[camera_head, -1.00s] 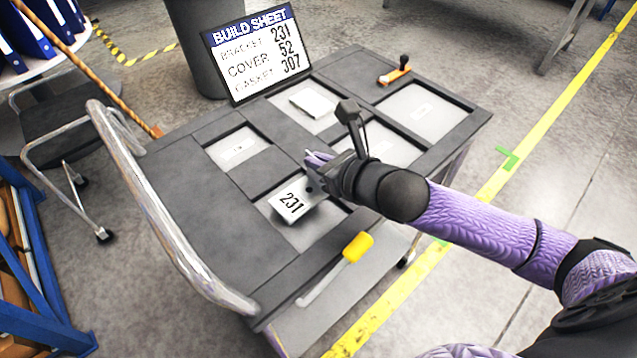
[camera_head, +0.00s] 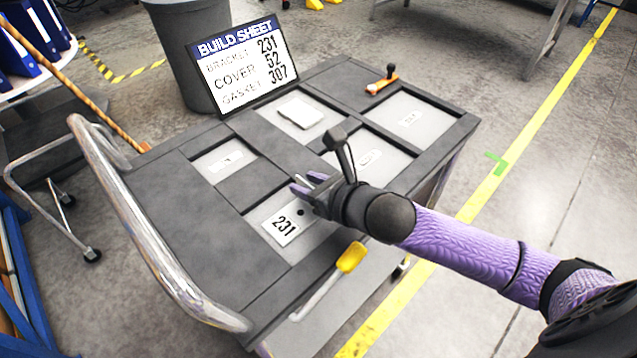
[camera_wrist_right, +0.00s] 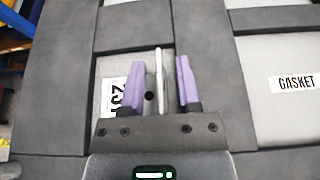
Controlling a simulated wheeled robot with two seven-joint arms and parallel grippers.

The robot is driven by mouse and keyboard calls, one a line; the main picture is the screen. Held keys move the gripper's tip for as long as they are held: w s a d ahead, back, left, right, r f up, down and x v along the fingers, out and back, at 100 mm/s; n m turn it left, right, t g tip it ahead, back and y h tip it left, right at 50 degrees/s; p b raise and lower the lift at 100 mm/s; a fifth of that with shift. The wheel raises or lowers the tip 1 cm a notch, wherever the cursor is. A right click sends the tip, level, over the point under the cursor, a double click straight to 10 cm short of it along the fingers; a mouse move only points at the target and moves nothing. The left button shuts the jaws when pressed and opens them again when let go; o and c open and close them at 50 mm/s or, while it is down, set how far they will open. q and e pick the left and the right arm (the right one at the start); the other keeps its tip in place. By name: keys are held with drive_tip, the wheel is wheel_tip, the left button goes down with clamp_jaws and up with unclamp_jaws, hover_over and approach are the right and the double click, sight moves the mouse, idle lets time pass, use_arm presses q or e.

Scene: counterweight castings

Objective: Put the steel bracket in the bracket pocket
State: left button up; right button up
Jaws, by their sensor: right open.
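The steel bracket (camera_head: 283,222), a light plate marked 231, lies in the front pocket (camera_head: 312,236) of the dark cart-top tray in the head view. It looks flat there, and no pocket label shows. My right gripper (camera_head: 305,184) is low over its far side. In the right wrist view the two purple fingers (camera_wrist_right: 158,68) are apart, with the bracket's thin upright edge (camera_wrist_right: 159,88) between them and a gap on each side. The 231 label (camera_wrist_right: 110,97) shows beside the left finger. My left gripper is not in view.
The tray has other pockets: one at left (camera_head: 225,159), one holding a pale square piece (camera_head: 300,112), one at far right (camera_head: 410,118), and the gasket pocket (camera_wrist_right: 292,100). A build sheet (camera_head: 245,68) stands behind. A yellow-handled tool (camera_head: 351,257) and an orange tool (camera_head: 382,81) lie at the edges.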

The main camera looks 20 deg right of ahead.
drive_tip(key=p+v, duration=0.3)
drive_tip(key=v, duration=0.8)
drive_tip(key=shift+r, duration=0.15)
drive_tip(key=shift+s+d+r+p, duration=0.1)
drive_tip(key=shift+s+d+p, duration=0.05)
drive_tip(key=shift+s+p, duration=0.2)
